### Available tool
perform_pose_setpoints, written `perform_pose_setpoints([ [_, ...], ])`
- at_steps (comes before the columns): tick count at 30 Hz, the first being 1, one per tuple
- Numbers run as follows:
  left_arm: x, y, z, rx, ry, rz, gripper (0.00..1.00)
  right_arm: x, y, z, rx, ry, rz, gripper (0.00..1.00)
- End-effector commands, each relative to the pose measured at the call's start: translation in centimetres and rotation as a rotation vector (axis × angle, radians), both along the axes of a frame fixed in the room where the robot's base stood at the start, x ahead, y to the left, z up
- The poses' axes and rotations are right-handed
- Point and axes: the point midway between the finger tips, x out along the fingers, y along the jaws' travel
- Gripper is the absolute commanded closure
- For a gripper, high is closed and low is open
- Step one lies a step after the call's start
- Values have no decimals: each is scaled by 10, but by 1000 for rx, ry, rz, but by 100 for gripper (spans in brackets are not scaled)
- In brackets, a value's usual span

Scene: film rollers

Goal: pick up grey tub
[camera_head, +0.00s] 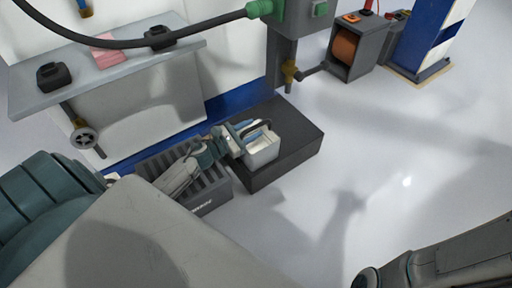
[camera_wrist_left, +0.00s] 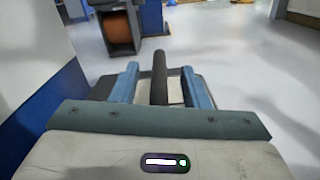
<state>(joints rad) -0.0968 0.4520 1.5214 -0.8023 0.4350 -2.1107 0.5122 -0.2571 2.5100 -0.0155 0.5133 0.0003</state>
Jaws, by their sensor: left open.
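The light grey tub (camera_head: 264,153) stands on the dark grey block in the middle of the head view. A dark bar, seemingly its handle, crosses its top. My left gripper (camera_head: 256,131) reaches over the tub from the left and hides part of its rim. In the left wrist view its two blue fingers are open, with the dark bar (camera_wrist_left: 159,80) between them and a gap on each side. A little of the pale tub (camera_wrist_left: 175,93) shows behind the bar. My right arm enters at the bottom right of the head view, with its gripper out of view.
The dark block (camera_head: 291,158) adjoins a ribbed grey crate (camera_head: 210,189) under my left arm. The floor to the right is clear.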

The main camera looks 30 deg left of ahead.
Motion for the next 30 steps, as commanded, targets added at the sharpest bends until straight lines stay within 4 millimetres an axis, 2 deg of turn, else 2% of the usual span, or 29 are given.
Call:
perform_pose_setpoints([
  [3, 6, -2, 0, -1, 1, 0, 59, -1, 0, 1, 2, -3, 2, 64],
  [9, 6, -2, 0, 0, 1, -1, 59, -1, 0, 1, 1, -3, 2, 64],
  [15, 6, -2, 0, 0, 1, -1, 98, -1, 0, 1, 1, -3, 2, 64],
  [16, 6, -2, 0, 0, 1, -1, 100, -1, 0, 1, 2, -3, 2, 64],
  [30, 6, -2, 1, 1, 1, -1, 100, -1, 0, 2, 1, -3, 2, 64],
])
